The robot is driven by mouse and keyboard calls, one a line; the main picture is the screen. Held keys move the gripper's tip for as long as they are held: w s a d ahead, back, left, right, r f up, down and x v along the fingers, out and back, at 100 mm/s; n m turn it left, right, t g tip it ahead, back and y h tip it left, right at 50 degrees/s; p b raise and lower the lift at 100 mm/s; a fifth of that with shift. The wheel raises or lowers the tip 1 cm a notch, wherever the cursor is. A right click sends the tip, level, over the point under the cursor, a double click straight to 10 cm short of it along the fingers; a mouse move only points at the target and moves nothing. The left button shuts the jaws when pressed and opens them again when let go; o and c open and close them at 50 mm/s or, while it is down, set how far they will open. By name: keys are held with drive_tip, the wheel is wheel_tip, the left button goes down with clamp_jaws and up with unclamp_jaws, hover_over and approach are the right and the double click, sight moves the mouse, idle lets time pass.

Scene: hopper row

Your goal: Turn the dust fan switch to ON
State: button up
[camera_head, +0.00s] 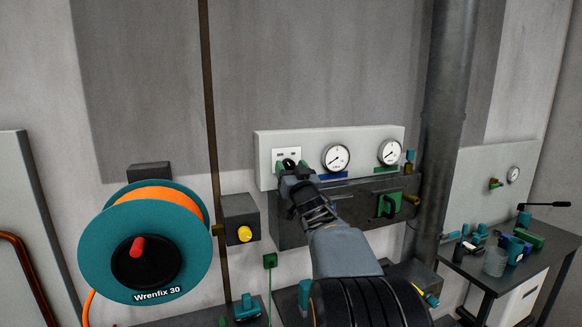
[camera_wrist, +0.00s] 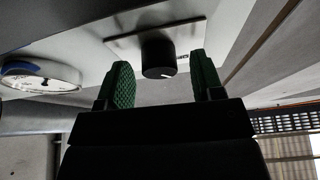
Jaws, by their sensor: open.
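A black rotary knob (camera_wrist: 158,55) with a small white mark on its rim sits on a light plate (camera_wrist: 117,45). In the head view that plate (camera_head: 288,153) is at the left end of a pale panel (camera_head: 370,136), and my gripper hides much of it. Its lettering is too small to read, so I cannot confirm that it is the dust fan switch. My gripper (camera_head: 291,165) is open. In the wrist view its green fingers (camera_wrist: 161,68) stand on either side of the knob, with a gap showing at each side.
Two round gauges (camera_head: 336,158) (camera_head: 390,152) sit right of the plate. Below is a dark box with a green handle (camera_head: 389,204). A brown vertical pipe (camera_head: 210,100) and a teal reel (camera_head: 145,245) stand left, a thick grey pipe (camera_head: 445,110) right. A cluttered table (camera_head: 530,268) stands far right.

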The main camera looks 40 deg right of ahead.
drive_tip(key=shift+w, duration=0.1)
drive_tip(key=shift+c, duration=0.3)
drive_tip(key=c, duration=0.9)
drive_tip(key=shift+o, duration=0.2)
drive_tip(key=shift+m, duration=0.3)
drive_tip(key=m+g+h+b, duration=0.1)
drive_tip(key=m+h+b, duration=0.1)
drive_tip(key=m+b, duration=0.1)
drive_tip(key=shift+a+f+m, duration=0.1)
drive_tip(key=shift+f+m, duration=0.1)
drive_tip(key=shift+m, duration=0.3)
drive_tip(key=m+g+h+b, duration=0.1)
drive_tip(key=m, duration=0.1)
drive_tip(key=m+h+b, duration=0.1)
drive_tip(key=m, duration=0.2)
drive_tip(key=shift+r+g, duration=0.15)
drive_tip(key=shift+g, duration=0.25)
drive_tip(key=m, duration=0.1)
drive_tip(key=m+g+p, duration=0.1)
drive_tip(key=m, duration=0.1)
drive_tip(key=m+g+h, duration=0.1)
drive_tip(key=m, duration=0.1)
drive_tip(key=shift+r+p, duration=0.35)
drive_tip(key=shift+p, duration=0.05)
drive_tip(key=shift+a+m+g+p, duration=0.1)
drive_tip(key=shift+m+g+p, duration=0.5)
drive_tip(key=shift+m+p, duration=0.95)
drive_tip(key=shift+f+m, duration=0.15)
drive_tip(key=shift+m, duration=0.2)
